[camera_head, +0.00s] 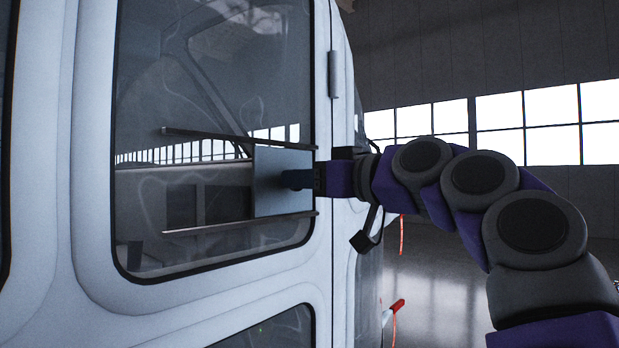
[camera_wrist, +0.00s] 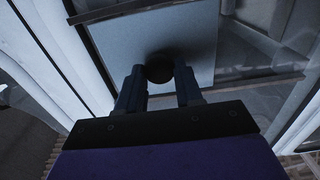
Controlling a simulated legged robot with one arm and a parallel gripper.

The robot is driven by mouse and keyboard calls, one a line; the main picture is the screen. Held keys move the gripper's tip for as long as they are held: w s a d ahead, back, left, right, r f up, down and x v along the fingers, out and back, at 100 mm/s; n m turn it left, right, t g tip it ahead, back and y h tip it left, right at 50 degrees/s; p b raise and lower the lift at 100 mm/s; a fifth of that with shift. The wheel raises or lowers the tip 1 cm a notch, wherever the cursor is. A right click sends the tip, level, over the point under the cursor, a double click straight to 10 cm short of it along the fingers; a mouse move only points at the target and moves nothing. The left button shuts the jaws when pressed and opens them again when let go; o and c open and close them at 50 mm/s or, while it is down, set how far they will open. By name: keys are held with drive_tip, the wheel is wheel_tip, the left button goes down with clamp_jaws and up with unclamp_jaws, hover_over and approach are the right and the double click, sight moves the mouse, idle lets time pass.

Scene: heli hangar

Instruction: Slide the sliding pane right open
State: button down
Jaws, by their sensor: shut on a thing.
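The sliding pane (camera_head: 268,200) is a bluish square panel at the right end of two dark rails, the upper rail (camera_head: 215,138) and the lower rail (camera_head: 235,223), on the helicopter door window. It also fills the upper middle of the wrist view (camera_wrist: 125,40). My gripper (camera_head: 298,179) reaches it from the right. In the wrist view its two fingers (camera_wrist: 160,82) are on either side of a round dark knob (camera_wrist: 160,68) on the pane and shut on it. In the head view the fingers hide the knob.
The white door frame (camera_head: 323,120) stands close to the right of the pane, with a hinge (camera_head: 333,75) on it. Left of the pane, the window glass (camera_head: 190,180) between the rails is clear. The hangar floor (camera_head: 445,290) lies open at right.

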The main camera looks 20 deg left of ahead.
drive_tip(key=s+a+b, duration=0.1)
drive_tip(key=s, duration=0.3)
drive_tip(key=s+a+b, duration=0.2)
drive_tip(key=s, duration=0.1)
drive_tip(key=s+a+b, duration=0.1)
drive_tip(key=s+a, duration=0.1)
drive_tip(key=s, duration=0.2)
drive_tip(key=shift+s+b, duration=0.3)
drive_tip(key=shift+s, duration=0.05)
drive_tip(key=c, duration=1.2)
unclamp_jaws()
drive_tip(key=o, duration=0.4)
drive_tip(key=shift+s+a, duration=0.2)
drive_tip(key=shift+s, duration=0.05)
drive_tip(key=shift+o, duration=0.2)
drive_tip(key=shift+w, duration=0.1)
